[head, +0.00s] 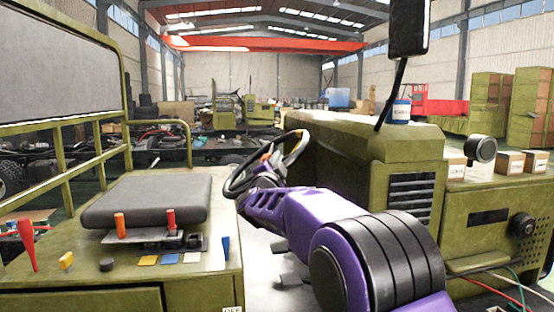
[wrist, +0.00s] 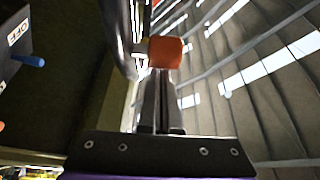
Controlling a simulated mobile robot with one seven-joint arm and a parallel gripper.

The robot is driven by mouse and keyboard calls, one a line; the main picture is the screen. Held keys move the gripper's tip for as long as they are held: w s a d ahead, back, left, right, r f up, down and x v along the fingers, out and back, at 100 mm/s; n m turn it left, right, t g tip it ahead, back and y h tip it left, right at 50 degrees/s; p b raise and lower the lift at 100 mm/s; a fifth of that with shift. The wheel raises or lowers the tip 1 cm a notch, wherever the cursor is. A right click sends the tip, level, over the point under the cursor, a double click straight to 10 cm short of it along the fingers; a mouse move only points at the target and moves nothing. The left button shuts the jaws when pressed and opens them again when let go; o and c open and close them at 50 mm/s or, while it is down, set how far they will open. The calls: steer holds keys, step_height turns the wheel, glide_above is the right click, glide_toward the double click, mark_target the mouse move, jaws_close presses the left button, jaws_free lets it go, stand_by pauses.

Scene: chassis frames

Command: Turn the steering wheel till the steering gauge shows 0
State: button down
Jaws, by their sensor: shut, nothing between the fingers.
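The steering wheel (head: 293,150) is a dark tilted ring in the middle of the head view. Part of its dark rim runs down the upper left of the wrist view (wrist: 118,40). An orange block-like knob (wrist: 165,52) shows beside the rim. My gripper (wrist: 160,78) is shut with nothing between its fingers, and its tips point at the knob. I cannot tell whether they touch it. In the head view my purple arm reaches up to the wheel and hides its lower part. I cannot make out the steering gauge or its reading.
A dark seat (head: 145,200) stands left of the wheel, with a control panel of red, orange, yellow and blue levers in front. The olive hood (head: 345,140) lies right of the wheel. A black mirror (head: 408,28) hangs at upper right. An "OFF" label (wrist: 20,33) shows at left.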

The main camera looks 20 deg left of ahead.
steer(key=s+a+f+b, duration=0.2)
steer(key=s+a+f, duration=0.1)
steer(key=a+f, duration=0.2)
steer(key=shift+s+a+b, duration=0.25)
steer(key=shift+a+b, duration=0.1)
steer(key=shift+a, duration=0.3)
steer(key=shift+d, duration=0.1)
